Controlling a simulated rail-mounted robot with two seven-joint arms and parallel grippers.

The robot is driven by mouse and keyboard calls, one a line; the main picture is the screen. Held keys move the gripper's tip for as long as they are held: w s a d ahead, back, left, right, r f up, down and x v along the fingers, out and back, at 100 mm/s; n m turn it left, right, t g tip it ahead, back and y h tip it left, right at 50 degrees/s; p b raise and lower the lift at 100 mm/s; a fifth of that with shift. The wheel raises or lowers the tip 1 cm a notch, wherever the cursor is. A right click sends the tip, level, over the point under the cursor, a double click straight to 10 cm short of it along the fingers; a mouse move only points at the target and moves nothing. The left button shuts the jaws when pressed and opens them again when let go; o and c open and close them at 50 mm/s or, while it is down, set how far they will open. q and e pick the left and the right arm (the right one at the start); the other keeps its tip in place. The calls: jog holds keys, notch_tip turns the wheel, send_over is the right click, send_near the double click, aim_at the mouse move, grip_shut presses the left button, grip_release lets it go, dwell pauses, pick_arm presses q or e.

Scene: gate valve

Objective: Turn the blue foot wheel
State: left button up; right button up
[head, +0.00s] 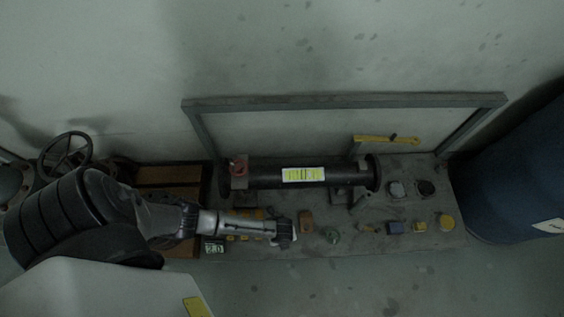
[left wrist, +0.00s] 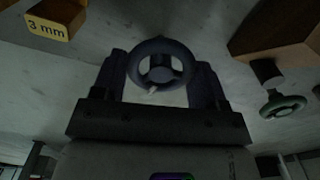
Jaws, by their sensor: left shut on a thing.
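A small dark bluish hand wheel (left wrist: 160,64) with a thick round rim, a hub and spokes shows in the left wrist view. I take it to be the blue foot wheel. My left gripper (left wrist: 163,78) has one finger on each side of the wheel and is shut on its rim. In the head view my left gripper (head: 287,232) reaches in from the left, low over the bench, and hides the wheel there. A small pale tip sticks out below the hub in the wrist view. My right gripper is in neither view.
A small green wheel (left wrist: 283,106) stands near a brown block (left wrist: 278,35). A yellow block marked 3 mm (left wrist: 55,18) is at upper left. A black pipe (head: 262,176) lies behind on the bench, with several small parts to the right and a dark blue barrel (head: 520,165).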

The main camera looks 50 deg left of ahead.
pick_arm(q)
jog(key=n+p, duration=0.2)
jog(key=shift+r+p, duration=0.25)
jog(key=shift+p, duration=0.1)
jog(key=n+p, duration=0.2)
jog(key=n, duration=0.2)
jog(key=shift+w+p, duration=0.1)
jog(key=shift+p, duration=0.2)
jog(key=n+p, duration=0.2)
jog(key=n, duration=0.2)
jog(key=shift+f+n, duration=0.15)
jog(key=shift+n, duration=0.15)
jog(key=shift+w+f+n+p, duration=0.1)
jog(key=shift+n+p, duration=0.35)
jog(key=shift+n, duration=1.45)
jog(key=shift+a, duration=0.1)
jog(key=o, duration=0.9)
